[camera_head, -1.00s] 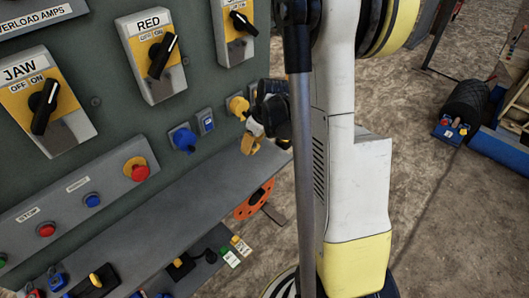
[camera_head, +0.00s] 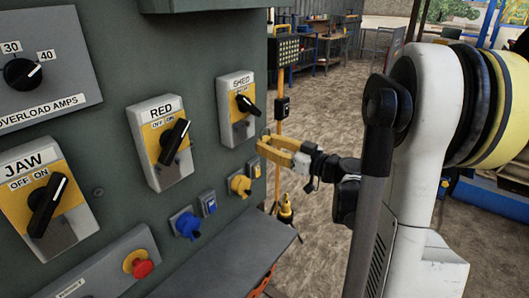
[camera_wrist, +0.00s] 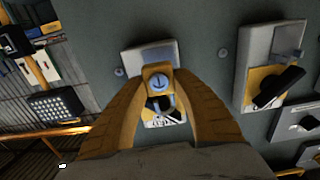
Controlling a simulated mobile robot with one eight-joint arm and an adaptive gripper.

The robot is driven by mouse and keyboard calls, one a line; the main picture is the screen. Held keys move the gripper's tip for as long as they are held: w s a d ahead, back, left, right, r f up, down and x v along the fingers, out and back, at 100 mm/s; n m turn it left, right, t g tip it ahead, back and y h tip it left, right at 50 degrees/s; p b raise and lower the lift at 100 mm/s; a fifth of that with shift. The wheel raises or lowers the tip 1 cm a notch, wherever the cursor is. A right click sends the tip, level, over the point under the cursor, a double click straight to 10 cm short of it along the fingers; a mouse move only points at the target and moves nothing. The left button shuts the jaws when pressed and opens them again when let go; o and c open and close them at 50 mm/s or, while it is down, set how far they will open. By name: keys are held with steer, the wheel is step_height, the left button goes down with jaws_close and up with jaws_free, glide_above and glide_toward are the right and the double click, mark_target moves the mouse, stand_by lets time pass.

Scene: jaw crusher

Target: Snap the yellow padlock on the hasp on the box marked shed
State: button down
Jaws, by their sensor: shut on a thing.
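The box marked SHED (camera_head: 237,112) is on the green panel, with a black switch on a yellow plate. Its hasp is too small to make out clearly in the head view. My gripper (camera_head: 272,149) is right of and below this box, its yellow fingers pointing at the panel. In the wrist view my gripper (camera_wrist: 158,88) is shut on the yellow padlock (camera_wrist: 157,70), whose round key face is towards the camera. The padlock and fingers overlap the SHED box (camera_wrist: 138,56) there and hide part of it. I cannot tell whether the padlock touches the hasp.
The box marked RED (camera_head: 160,145) and the box marked JAW (camera_head: 42,205) are to the left. Blue (camera_head: 185,223) and yellow (camera_head: 240,185) sockets stick out below. A grey ledge (camera_head: 225,255) juts out lower down. Open floor is right of the panel.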

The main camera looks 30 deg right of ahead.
mark_target(240, 133)
steer(key=shift+f, duration=0.1)
steer(key=shift+b+x, duration=0.3)
steer(key=shift+x, duration=2.55)
steer(key=shift+w+a, duration=0.1)
steer(key=shift+w, duration=0.05)
steer(key=shift+w, duration=0.25)
steer(key=shift+w+a+b, duration=0.3)
steer(key=shift+w, duration=0.35)
steer(key=c, duration=1)
jaws_free()
steer(key=shift+o, duration=0.2)
steer(key=v, duration=0.9)
